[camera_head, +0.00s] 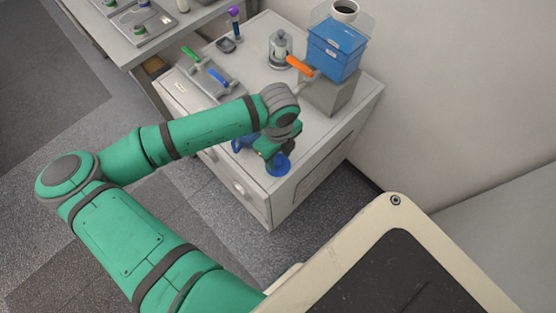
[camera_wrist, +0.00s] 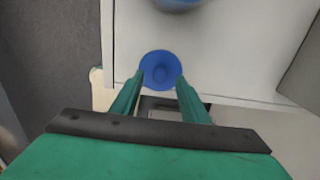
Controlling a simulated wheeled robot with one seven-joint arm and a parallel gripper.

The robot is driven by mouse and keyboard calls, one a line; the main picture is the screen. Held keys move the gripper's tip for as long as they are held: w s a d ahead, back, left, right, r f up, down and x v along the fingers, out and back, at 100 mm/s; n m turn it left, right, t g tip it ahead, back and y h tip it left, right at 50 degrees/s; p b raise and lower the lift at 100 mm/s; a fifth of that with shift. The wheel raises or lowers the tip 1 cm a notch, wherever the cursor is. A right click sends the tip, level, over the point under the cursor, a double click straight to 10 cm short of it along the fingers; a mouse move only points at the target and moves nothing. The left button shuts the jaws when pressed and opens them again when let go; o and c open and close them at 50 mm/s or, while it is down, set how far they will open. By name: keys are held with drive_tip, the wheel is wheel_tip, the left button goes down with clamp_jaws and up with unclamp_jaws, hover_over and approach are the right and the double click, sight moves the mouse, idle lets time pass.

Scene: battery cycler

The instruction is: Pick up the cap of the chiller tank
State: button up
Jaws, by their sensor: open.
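A round blue cap (camera_wrist: 160,68) with a dished centre shows between my fingertips in the wrist view. In the head view it shows as a blue disc (camera_head: 279,166) near the front edge of the white cabinet top. My gripper (camera_wrist: 160,78) is open, with one finger on each side of the cap's near half. I cannot tell whether the fingers touch it. In the head view my gripper (camera_head: 273,152) is partly hidden by my wrist. Which thing is the chiller tank is unclear.
Another blue object (camera_wrist: 178,4) is cut off at the top of the wrist view.

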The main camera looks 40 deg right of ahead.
drive_tip(key=shift+f, duration=0.75)
drive_tip(key=shift+c, duration=0.6)
clamp_jaws()
